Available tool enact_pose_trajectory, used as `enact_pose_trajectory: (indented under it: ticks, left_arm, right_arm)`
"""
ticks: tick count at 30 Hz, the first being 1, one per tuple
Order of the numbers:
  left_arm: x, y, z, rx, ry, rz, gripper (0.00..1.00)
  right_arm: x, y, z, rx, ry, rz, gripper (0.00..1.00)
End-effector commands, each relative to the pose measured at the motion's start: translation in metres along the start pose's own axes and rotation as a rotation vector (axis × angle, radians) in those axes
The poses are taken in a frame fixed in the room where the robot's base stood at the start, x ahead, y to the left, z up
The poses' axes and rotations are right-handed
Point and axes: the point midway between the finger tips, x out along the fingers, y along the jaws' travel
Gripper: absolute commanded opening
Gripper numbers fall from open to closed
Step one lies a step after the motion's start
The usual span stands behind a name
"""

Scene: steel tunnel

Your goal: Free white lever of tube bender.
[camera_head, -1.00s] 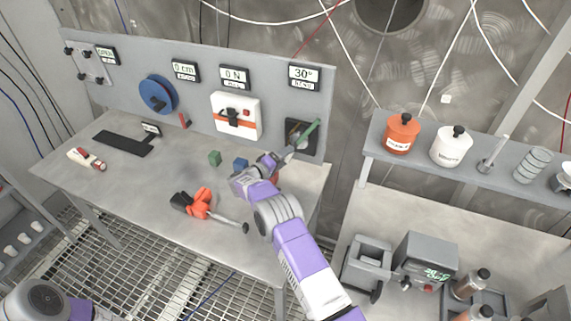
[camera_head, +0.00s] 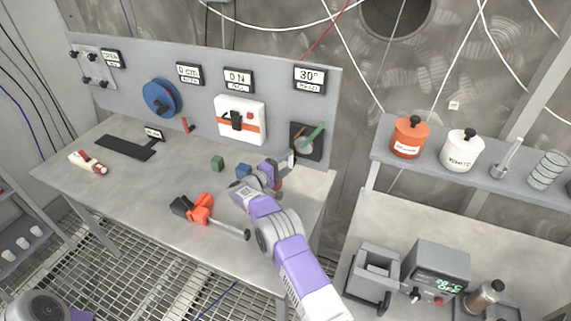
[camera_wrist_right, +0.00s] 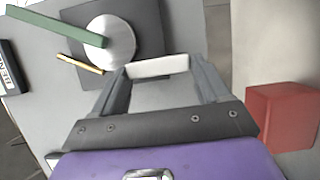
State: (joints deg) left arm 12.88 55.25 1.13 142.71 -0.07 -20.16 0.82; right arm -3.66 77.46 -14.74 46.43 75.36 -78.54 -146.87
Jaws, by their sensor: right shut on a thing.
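The tube bender (camera_head: 300,151) is a dark square plate on the right end of the grey panel, with a green lever (camera_head: 315,134) slanting up to the right. The wrist view shows its green lever (camera_wrist_right: 48,24), pale round disc (camera_wrist_right: 108,43) and a thin tan rod (camera_wrist_right: 80,64). My right gripper (camera_head: 285,166) is in front of and below the bender. In the wrist view my right gripper (camera_wrist_right: 160,72) is shut on the white lever (camera_wrist_right: 158,66), in front of the plate, beside the disc. Whether they touch is unclear. My left gripper is out of view.
A red block (camera_wrist_right: 284,118) is close beside the right gripper. Green (camera_head: 217,163) and blue (camera_head: 243,171) blocks and an orange-black tool (camera_head: 203,209) lie on the bench left of my arm. A shelf with an orange jar (camera_head: 409,138) stands at right.

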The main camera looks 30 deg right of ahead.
Motion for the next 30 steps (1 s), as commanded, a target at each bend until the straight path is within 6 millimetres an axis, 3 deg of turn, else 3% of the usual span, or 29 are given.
enact_pose_trajectory:
  ticks: [4, 5, 9, 20, 30]
  left_arm:
    - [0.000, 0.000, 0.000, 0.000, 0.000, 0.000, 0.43]
    - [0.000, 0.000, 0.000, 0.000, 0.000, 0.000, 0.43]
    - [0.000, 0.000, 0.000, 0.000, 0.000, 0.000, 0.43]
    - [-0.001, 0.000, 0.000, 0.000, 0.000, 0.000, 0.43]
    - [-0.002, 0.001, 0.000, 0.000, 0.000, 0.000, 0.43]
  right_arm:
    - [0.001, 0.004, 0.000, 0.000, -0.001, 0.009, 0.45]
    - [0.001, 0.004, 0.000, 0.000, -0.001, 0.010, 0.77]
    - [0.001, 0.004, 0.000, 0.001, 0.000, 0.007, 0.98]
    - [-0.006, 0.002, -0.001, 0.000, 0.002, 0.003, 0.98]
    - [-0.060, 0.002, -0.001, 0.001, 0.002, 0.004, 0.98]
